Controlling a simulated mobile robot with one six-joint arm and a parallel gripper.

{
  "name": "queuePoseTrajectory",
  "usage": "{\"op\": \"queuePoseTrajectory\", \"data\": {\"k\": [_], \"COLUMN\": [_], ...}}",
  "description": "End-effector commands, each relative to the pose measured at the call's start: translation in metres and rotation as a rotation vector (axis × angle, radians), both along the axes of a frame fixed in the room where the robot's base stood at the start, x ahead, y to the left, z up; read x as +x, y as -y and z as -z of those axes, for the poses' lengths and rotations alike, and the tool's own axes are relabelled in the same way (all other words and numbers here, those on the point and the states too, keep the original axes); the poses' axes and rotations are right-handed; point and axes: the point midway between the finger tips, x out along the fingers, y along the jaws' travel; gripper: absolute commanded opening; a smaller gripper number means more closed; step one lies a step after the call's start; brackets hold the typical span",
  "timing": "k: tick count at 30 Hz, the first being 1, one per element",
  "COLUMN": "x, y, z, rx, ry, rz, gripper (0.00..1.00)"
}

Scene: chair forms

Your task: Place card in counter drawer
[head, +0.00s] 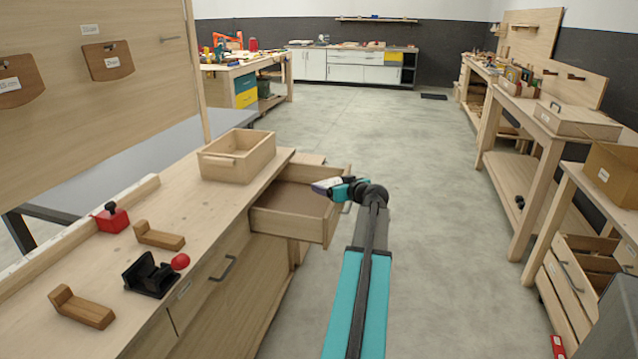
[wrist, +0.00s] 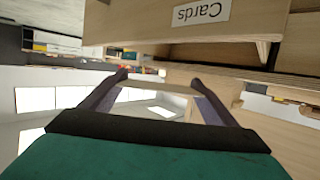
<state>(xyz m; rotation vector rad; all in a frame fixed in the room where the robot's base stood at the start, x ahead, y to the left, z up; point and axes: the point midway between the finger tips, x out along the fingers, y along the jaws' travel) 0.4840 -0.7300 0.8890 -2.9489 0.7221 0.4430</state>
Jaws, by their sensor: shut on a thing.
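The counter drawer (head: 295,207) stands pulled open under the counter top. Its inside is brown and looks empty where I can see it. My gripper (head: 324,186) is at the far right corner of the drawer, near its top edge. In the wrist view my gripper (wrist: 160,84) has its fingers spread around a thin, pale piece (wrist: 155,91), which looks like the card. It is small and partly hidden, so its outline is unclear.
An open wooden box (head: 237,158) stands on the counter (head: 95,285) behind the drawer. Two wooden blocks, a black holder (head: 150,275), a red ball and a red box lie nearer. Workbenches line the right side. The floor (head: 440,200) between is clear.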

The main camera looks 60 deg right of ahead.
Motion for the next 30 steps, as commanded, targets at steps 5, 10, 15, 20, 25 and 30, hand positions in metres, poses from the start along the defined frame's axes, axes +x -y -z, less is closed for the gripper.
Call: {"op": "queuePoseTrajectory", "data": {"k": [5, 10, 15, 20, 25, 30], "x": [0.019, 0.034, 0.05, 0.064, 0.079, 0.088], "y": [0.016, 0.029, 0.042, 0.054, 0.066, 0.073], "z": [0.001, 0.003, 0.005, 0.007, 0.008, 0.01], "rx": [0.0, 0.0, 0.001, 0.0, 0.001, 0.0], "ry": [0.0, 0.0, -0.001, 0.0, 0.0, 0.0], "rz": [-0.002, -0.001, -0.002, -0.001, -0.002, -0.001], "gripper": [0.61, 0.61, 0.61, 0.61, 0.61, 0.61]}}
